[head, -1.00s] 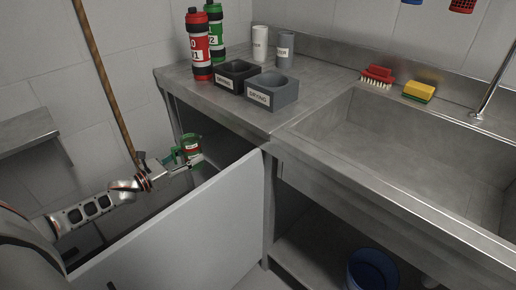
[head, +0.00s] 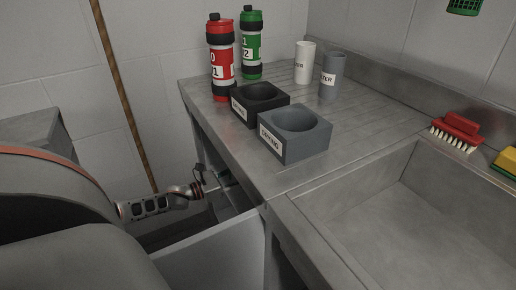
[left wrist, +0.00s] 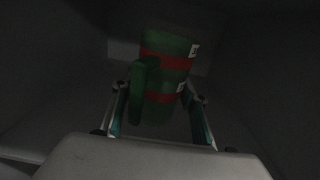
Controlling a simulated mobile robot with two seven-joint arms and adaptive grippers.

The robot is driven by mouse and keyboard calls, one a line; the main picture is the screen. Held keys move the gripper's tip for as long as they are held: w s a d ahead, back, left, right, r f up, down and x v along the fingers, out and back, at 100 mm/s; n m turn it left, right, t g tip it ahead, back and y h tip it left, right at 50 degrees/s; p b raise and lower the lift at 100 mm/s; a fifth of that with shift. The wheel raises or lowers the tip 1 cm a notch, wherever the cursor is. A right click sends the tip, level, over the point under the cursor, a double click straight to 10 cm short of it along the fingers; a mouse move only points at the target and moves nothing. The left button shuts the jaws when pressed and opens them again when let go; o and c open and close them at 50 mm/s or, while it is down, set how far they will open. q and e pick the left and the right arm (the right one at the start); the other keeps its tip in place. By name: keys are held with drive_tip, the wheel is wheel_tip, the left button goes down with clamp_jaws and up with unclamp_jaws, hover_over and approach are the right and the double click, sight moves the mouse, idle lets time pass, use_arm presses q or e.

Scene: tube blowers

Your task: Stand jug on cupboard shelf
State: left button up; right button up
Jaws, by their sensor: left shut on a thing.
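The jug (left wrist: 165,80) is dark green with red bands, white labels and a side handle. In the left wrist view it stands roughly upright, slightly tilted in the picture, between the two fingers of my left gripper (left wrist: 157,105), which is shut on it. In the head view my left gripper (head: 224,179) reaches into the opening under the counter, and the jug is not clearly visible there. The cupboard (head: 215,255) has its pale front panel standing open. Its interior is dark in the wrist view, and I cannot tell whether the jug touches the shelf. My right gripper is not in view.
The counter (head: 215,125) above holds a red bottle (head: 221,60), a green bottle (head: 251,45), a black holder (head: 259,101), a grey holder (head: 294,136), a white cup (head: 304,62) and a grey cup (head: 331,75). A sink (head: 400,230) is at right.

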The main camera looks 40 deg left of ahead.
use_arm(q)
drive_tip(key=f, duration=0.3)
drive_tip(key=shift+s+b, duration=0.2)
drive_tip(key=shift+b, duration=0.1)
drive_tip(key=shift+w+f, duration=0.1)
drive_tip(key=shift+f, duration=0.35)
wheel_tip(320, 180, down, 3)
drive_tip(key=shift+f+b, duration=0.1)
drive_tip(key=shift+b, duration=0.8)
drive_tip(key=shift+f, duration=0.35)
drive_tip(key=shift+w+r, duration=0.1)
drive_tip(key=shift+r, duration=0.2)
drive_tip(key=shift+f, duration=0.15)
drive_tip(key=o, duration=1.1)
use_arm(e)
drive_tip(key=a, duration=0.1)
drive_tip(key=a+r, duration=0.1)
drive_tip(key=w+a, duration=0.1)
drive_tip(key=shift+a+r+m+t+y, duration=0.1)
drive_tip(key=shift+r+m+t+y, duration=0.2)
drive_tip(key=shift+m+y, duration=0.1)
